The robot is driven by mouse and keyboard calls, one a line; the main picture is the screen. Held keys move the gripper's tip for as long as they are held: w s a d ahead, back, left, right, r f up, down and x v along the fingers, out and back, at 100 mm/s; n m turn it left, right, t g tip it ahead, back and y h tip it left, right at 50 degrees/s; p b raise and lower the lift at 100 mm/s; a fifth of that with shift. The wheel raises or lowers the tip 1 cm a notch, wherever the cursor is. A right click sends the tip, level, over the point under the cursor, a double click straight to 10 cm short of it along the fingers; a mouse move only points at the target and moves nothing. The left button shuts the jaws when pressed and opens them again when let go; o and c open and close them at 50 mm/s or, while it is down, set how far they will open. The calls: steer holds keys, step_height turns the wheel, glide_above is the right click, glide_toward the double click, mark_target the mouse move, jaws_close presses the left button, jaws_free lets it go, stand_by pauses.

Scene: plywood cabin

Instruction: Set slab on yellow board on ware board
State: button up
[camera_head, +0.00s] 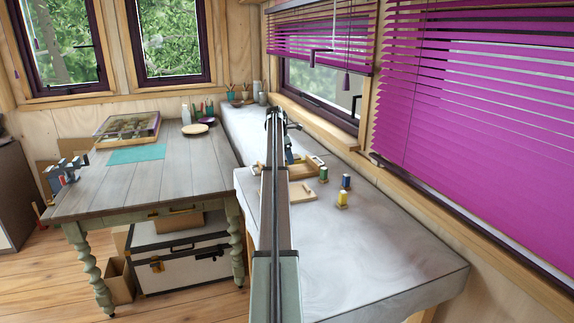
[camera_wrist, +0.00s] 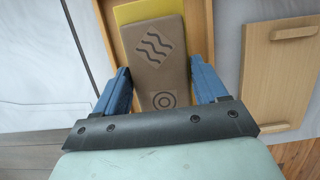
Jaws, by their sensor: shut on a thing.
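The slab (camera_wrist: 158,75) is a grey-brown oblong with wavy lines and a ring mark, seen from above in the wrist view. My gripper (camera_wrist: 163,88) is shut on the slab, with a blue finger at each side. The yellow board (camera_wrist: 130,14) shows beyond the slab's far end and along its left edge; the slab covers the rest. I cannot tell whether they touch. A wooden tray (camera_wrist: 201,35) with a raised edge lies around or under them. A flat wooden board (camera_wrist: 278,75) with a raised strip lies to the right; it shows in the head view (camera_head: 298,192). My arm hides the slab there.
Yellow (camera_head: 342,200), blue (camera_head: 346,181) and green (camera_head: 323,174) spools stand on the grey counter (camera_head: 385,245) right of the wooden pieces. The counter's front right is clear. A table (camera_head: 140,185) with a teal mat (camera_head: 137,154) stands left, across a gap.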

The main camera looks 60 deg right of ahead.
steer(key=shift+f, duration=1.85)
steer(key=shift+f, duration=0.15)
steer(key=o, duration=1.3)
steer(key=v, duration=1.2)
